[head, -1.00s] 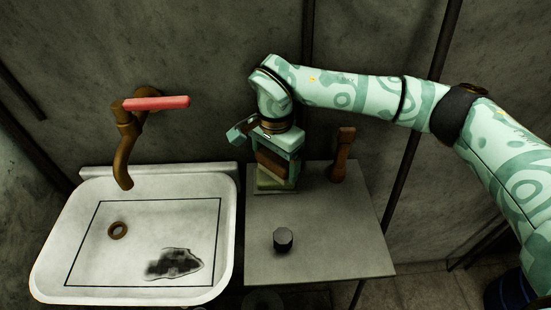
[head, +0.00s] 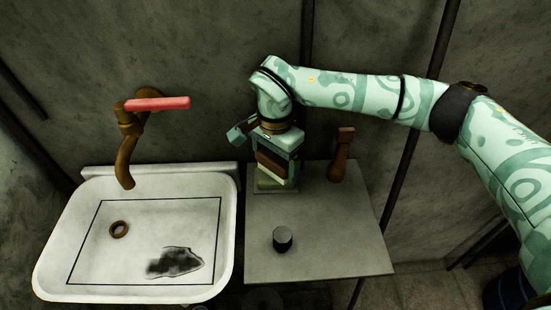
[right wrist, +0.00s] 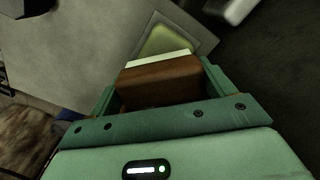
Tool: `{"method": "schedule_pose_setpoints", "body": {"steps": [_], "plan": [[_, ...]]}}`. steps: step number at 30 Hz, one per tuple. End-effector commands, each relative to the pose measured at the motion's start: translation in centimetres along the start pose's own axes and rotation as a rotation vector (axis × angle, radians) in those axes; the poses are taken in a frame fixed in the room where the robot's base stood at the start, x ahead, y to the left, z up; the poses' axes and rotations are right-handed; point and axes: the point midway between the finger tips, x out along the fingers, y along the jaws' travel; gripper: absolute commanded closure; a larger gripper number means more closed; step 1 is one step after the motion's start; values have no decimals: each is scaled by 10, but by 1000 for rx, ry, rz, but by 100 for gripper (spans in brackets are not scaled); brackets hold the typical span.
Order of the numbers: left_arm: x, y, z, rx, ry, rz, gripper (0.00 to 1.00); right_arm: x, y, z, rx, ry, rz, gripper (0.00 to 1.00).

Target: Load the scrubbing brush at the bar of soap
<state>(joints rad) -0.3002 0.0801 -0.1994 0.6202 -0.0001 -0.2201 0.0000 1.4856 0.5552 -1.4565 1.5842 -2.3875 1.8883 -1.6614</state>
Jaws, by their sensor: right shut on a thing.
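The scrubbing brush, a brown block (head: 270,164) with pale bristles, is held in my right gripper (head: 277,160) at the back left of the grey side table. In the right wrist view the brush (right wrist: 160,82) sits between the two green fingers, with its white bristle edge facing the soap. The pale green bar of soap (right wrist: 172,42) lies in a shallow greenish dish just beyond the bristles; in the head view it (head: 268,184) shows low beneath the brush. I cannot tell whether the bristles touch it. My left gripper is out of view.
A white sink (head: 225,245) with a dark stain and a drain ring stands left of the table (head: 330,255). A brown tap with a red handle (head: 157,104) is above it. A dark knob (head: 283,238) and a brown wooden-handled object (head: 341,155) stand on the table.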

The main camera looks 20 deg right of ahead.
Motion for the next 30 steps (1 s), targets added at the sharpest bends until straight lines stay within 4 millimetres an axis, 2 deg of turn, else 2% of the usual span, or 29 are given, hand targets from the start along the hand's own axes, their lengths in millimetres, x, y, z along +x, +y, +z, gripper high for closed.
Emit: {"method": "schedule_pose_setpoints", "body": {"steps": [11,30], "plan": [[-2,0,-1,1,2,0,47,-1,1,0,-1,0,3,37],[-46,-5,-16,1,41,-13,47,-65,0,0,-1,1,-1,37]]}}
